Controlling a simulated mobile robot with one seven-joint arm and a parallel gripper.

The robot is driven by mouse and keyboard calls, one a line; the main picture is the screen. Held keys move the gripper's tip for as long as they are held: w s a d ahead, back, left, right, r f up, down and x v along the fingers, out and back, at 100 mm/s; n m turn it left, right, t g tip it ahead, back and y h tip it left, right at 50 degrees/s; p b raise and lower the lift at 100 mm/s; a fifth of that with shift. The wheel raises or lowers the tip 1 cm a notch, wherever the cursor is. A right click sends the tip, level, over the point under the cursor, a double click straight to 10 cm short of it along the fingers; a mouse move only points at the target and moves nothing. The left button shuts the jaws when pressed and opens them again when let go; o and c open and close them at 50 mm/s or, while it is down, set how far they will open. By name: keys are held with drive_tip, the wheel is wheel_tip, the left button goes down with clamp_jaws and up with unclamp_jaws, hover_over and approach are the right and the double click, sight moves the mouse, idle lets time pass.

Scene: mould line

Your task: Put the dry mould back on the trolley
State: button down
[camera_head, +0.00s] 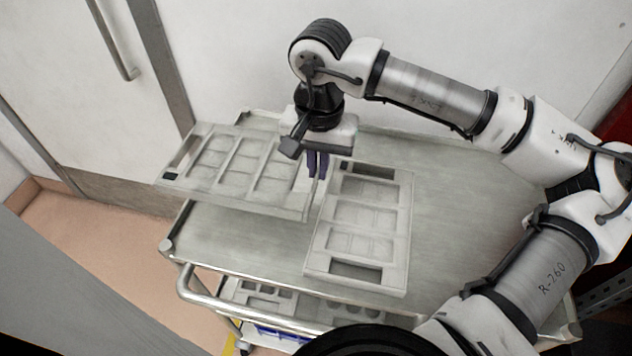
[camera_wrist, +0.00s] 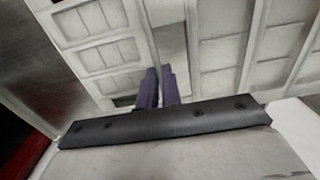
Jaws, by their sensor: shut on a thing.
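Two pale grey moulds with rectangular recesses show at the trolley. The left mould (camera_head: 233,180) juts out past the left edge of the trolley (camera_head: 455,215) and looks raised above its top. My gripper (camera_head: 317,172) points down and is shut at this mould's right-hand edge. The right mould (camera_head: 358,233) lies flat on the trolley top, just right of my fingers. In the wrist view my fingers (camera_wrist: 159,86) sit close together, with the nearer, larger mould (camera_wrist: 240,50) on the right and the other mould (camera_wrist: 95,45) on the left. The exact grip contact is partly hidden.
The trolley has a tubular handle (camera_head: 235,312) at the front, and more moulded pieces (camera_head: 262,293) on its lower shelf. A white wall stands close behind, with a door handle (camera_head: 118,45) at upper left. The trolley top right of the right mould is clear.

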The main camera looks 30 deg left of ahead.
wheel_tip(320, 180, down, 7)
drive_tip(key=shift+r+p, duration=0.1)
drive_tip(key=shift+p, duration=0.5)
drive_tip(key=shift+f+b, duration=0.4)
drive_tip(key=shift+b, duration=0.25)
drive_tip(key=c, duration=1.6)
unclamp_jaws()
drive_tip(key=shift+r+p, duration=0.45)
drive_tip(key=shift+p, duration=0.2)
wheel_tip(320, 180, up, 12)
drive_tip(key=b, duration=0.3)
drive_tip(key=shift+d, duration=0.1)
drive_tip(key=shift+f, duration=0.1)
